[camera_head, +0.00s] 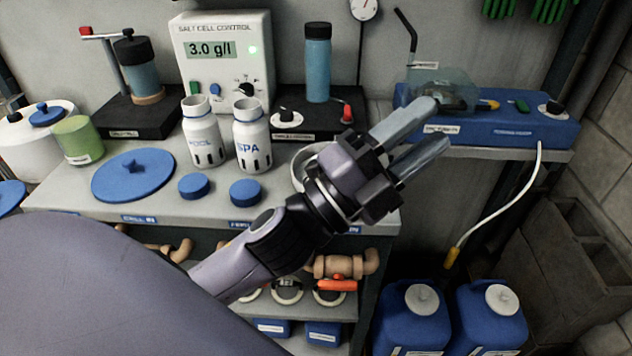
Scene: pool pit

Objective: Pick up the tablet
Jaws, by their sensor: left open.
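My left gripper (430,125) reaches in from the lower left across the bench, its two grey fingers apart with nothing seen between them. The fingertips overlap the front left of the blue tray unit (520,129) in the picture. I cannot pick out a tablet for certain. A pale round thing (300,165) on the bench is mostly hidden behind my gripper, so I cannot tell what it is. A clear box (450,90) sits on the blue unit beyond the fingers. My right gripper is not in view.
Two white bottles (204,132), marked POOL and SPA, stand beside two small blue caps (194,186) and a large blue lid (133,174). The salt control box (222,55) stands behind. Blue jugs (410,315) are below right. The bench's front left (75,190) is fairly clear.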

